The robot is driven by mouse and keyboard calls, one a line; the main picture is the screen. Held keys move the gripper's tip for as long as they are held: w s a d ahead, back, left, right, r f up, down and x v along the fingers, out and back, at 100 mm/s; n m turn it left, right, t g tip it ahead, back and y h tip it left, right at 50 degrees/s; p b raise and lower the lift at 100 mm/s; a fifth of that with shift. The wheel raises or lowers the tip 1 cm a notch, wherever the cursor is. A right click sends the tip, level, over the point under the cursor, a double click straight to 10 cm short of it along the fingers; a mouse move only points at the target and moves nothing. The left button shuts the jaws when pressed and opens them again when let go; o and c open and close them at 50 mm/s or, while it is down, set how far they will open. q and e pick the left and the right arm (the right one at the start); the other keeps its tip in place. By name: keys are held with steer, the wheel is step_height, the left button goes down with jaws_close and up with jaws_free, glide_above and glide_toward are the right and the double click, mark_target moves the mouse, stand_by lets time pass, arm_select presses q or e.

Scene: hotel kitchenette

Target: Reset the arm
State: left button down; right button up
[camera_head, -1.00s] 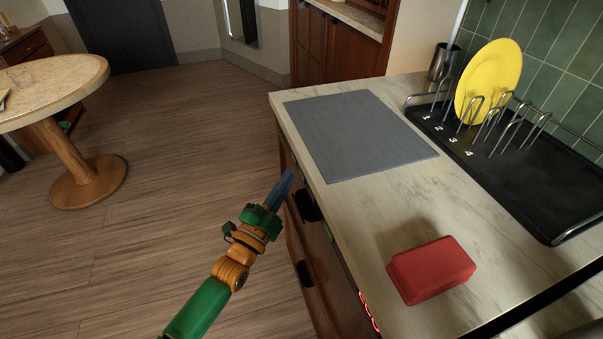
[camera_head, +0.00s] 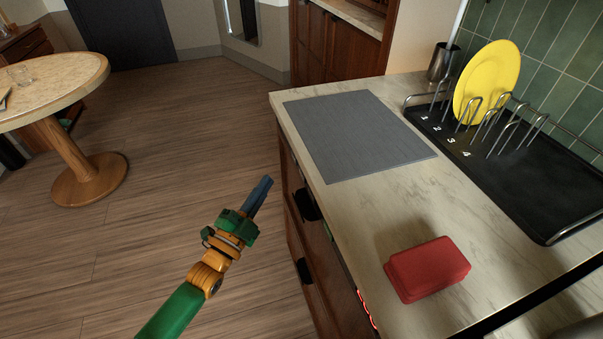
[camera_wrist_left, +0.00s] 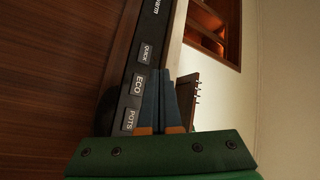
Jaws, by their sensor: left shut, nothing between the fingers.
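My left gripper (camera_head: 259,194) is in the head view, left of the counter's front edge and above the floor. Its blue fingers are together and hold nothing. In the left wrist view the shut fingers (camera_wrist_left: 160,100) point at a dark panel (camera_wrist_left: 138,85) with buttons marked QUICK, ECO and POTS, beside brown wood. I cannot tell how far the fingers are from it. My right gripper is not in view.
The marble counter (camera_head: 350,215) holds a grey mat (camera_head: 360,135), a red block (camera_head: 428,270) and a black rack (camera_head: 520,175) with a yellow plate (camera_head: 488,80). A metal cup (camera_head: 442,62) stands behind. A round table (camera_head: 50,85) is at left. Open floor lies between.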

arm_select(q)
steer(key=shift+f, duration=0.1)
steer(key=s+a+f+n+g+y+p, duration=0.25)
steer(key=s+f+n+g, duration=0.35)
steer(key=f, duration=0.7)
steer(key=s+a+f+n+g+y+p, duration=0.2)
steer(key=s+a+f+n+g+y, duration=0.15)
steer(key=s+f, duration=0.7)
steer(key=s+f+n+g, duration=0.1)
steer(key=s+f+g, duration=0.1)
steer(key=s, duration=0.6)
steer(key=s+f+n+g+y+p, duration=0.1)
steer(key=s+f+n+g, duration=0.1)
steer(key=s+f, duration=0.3)
steer(key=s+a+f+n+g+y+p, duration=0.1)
steer(key=s+f+g, duration=0.3)
steer(key=s, duration=0.7)
steer(key=shift+f, duration=0.25)
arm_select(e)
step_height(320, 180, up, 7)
arm_select(q)
steer(key=shift+g, duration=0.25)
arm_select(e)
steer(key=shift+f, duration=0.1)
arm_select(q)
steer(key=shift+a, duration=0.1)
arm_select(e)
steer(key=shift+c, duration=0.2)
